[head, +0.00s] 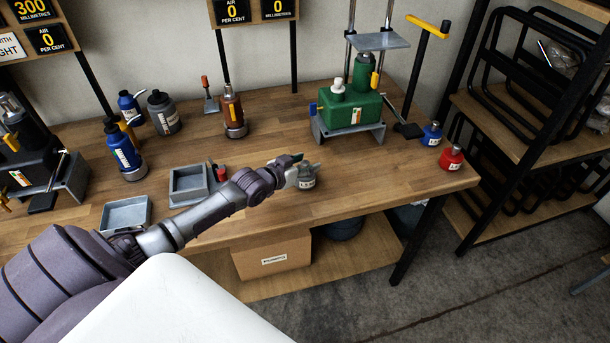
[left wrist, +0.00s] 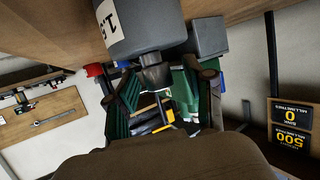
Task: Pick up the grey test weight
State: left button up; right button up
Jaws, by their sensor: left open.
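The grey test weight (head: 306,181) stands on the wooden bench near its front edge, with a white label on its side. In the left wrist view the grey weight (left wrist: 138,28) looks upside down at the top, its narrow neck and knob (left wrist: 155,74) pointing down into the picture. My left gripper (head: 296,165) is at the weight, partly covering its top in the head view. In the left wrist view the gripper's green-padded fingers (left wrist: 166,82) are spread on either side of the knob, with gaps visible. My right gripper is not in view.
A red weight (head: 452,158) and a blue weight (head: 432,134) stand at the bench's right end. A green press (head: 350,110) stands behind. Grey trays (head: 125,215) lie to the left, under and beside my arm. Bench around the grey weight's right is clear.

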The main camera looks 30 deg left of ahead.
pick_arm(q)
grip_shut()
jog(key=shift+w+a+r, duration=0.1)
jog(key=shift+w+r, duration=0.05)
jog(key=shift+r, duration=0.15)
